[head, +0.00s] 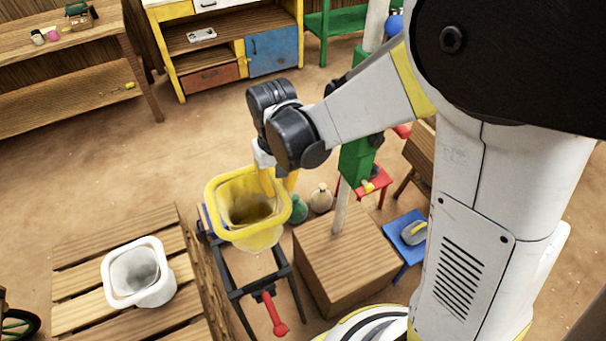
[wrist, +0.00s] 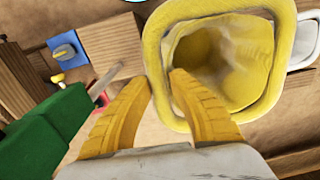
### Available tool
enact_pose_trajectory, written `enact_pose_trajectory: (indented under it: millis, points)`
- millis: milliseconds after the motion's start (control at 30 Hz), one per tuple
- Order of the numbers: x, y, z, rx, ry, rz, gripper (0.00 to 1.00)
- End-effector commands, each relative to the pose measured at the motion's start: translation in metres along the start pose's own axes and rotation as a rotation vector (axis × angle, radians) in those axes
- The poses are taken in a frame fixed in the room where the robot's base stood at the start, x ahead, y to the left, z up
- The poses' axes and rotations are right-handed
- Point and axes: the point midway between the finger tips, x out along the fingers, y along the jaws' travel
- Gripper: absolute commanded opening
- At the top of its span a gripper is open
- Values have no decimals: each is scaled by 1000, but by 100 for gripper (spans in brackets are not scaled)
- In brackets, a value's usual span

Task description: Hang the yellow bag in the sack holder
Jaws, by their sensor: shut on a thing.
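The yellow bag (head: 250,236) is an open-mouthed bag with a stiff yellow rim, and its mouth faces up. My gripper (head: 279,184) is shut on the rim at its far right side and holds the bag over the dark stand with a red handle, which I take to be the sack holder (head: 233,294). In the wrist view my yellow fingers (wrist: 160,85) straddle the rim of the yellow bag (wrist: 162,112). The bag hides much of the stand's top, and I cannot tell whether the bag touches it.
A white bag (head: 139,294) stands on a slatted wooden table (head: 78,317) at left. A wooden block (head: 340,265) with a post and green part (head: 357,160) is close on the right. Small sacks (head: 321,198) lie behind. Open floor (head: 120,175) is at left.

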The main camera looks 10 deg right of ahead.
Motion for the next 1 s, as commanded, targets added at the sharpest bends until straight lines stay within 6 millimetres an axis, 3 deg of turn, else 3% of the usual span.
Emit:
enact_pose_trajectory:
  millis: [100,233,467,1000]
  points:
    - [9,-26,8,-37,-1,-3,0]
    - [15,-40,13,-53,-1,-4,0]
    - [30,-42,14,-56,-1,-5,0]
    - [90,-40,14,-56,-2,-5,0]
